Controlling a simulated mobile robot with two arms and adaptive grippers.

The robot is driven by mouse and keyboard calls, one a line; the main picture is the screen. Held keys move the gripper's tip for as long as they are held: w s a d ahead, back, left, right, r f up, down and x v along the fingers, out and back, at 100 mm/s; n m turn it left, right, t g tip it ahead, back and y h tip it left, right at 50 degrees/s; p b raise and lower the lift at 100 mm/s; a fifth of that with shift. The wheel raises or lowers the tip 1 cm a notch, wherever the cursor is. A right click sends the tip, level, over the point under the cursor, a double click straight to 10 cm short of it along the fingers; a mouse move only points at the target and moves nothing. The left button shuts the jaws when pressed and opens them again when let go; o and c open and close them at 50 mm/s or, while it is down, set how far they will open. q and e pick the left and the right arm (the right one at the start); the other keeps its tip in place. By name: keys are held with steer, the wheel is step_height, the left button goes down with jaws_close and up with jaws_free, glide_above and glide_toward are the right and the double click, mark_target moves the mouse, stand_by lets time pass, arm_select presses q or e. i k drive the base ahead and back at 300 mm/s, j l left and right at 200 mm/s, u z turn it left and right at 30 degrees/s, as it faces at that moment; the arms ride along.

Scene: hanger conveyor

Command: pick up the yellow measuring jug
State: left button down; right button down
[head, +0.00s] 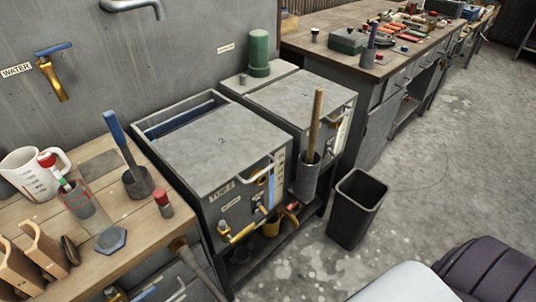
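I cannot make out a clearly yellow measuring jug in the head view. A small yellow object (271,228) is partly visible on the low shelf under the front grey tank, behind the brass tap; most of it is hidden, so I cannot tell whether it is the jug. A white measuring jug (28,178) with red markings and a handle stands on the wooden bench at the left. Neither of my grippers shows in this view.
The wooden bench (143,218) holds a blue-handled brush in a dark pot (138,184), a red-topped weight (163,203) and wooden blocks. Two grey tanks (215,150) stand beside it. A black bin (356,208) stands on the floor. Open concrete floor lies at the right.

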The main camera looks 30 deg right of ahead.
mark_target(270, 228)
steer(key=z, duration=1)
